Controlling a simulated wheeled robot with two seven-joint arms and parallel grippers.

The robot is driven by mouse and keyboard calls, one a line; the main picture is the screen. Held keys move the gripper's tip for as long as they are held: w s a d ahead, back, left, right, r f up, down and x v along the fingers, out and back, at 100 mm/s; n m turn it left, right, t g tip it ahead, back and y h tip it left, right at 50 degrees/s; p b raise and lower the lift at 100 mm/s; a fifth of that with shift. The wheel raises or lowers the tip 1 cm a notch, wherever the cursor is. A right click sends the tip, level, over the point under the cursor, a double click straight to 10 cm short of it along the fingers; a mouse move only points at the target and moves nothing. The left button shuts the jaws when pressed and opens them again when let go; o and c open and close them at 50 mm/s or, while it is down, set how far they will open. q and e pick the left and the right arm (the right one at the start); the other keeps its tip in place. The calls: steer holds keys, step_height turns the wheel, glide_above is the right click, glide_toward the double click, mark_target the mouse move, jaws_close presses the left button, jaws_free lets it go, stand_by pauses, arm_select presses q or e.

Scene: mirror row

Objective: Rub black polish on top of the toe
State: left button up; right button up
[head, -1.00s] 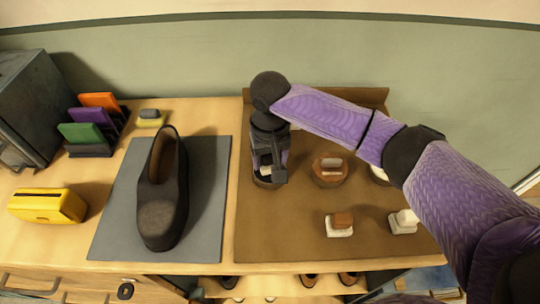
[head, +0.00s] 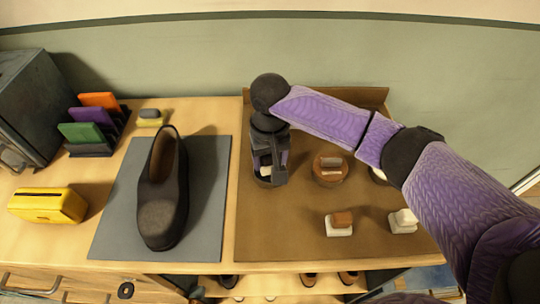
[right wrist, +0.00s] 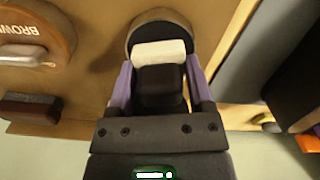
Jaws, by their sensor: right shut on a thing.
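A dark shoe (head: 163,190) lies on the grey mat (head: 210,240) with its toe towards me; the top of the toe has a dull, greyer patch. My right gripper (head: 267,172) points down at the left of the brown board, right of the shoe. It is shut on an applicator with a black handle (right wrist: 160,86) and a white pad (right wrist: 160,52). The applicator is over a round dark-rimmed tin (right wrist: 160,22); the fingers hide most of this tin in the head view, and I cannot tell whether the pad touches it. My left gripper is not in view.
The brown tin (head: 330,176) with an applicator on it stands right of my gripper. Two more applicators (head: 340,224) (head: 403,221) sit at the board's front. A yellow box (head: 48,205), coloured cards (head: 90,118) and a grey cabinet (head: 32,105) are at the left.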

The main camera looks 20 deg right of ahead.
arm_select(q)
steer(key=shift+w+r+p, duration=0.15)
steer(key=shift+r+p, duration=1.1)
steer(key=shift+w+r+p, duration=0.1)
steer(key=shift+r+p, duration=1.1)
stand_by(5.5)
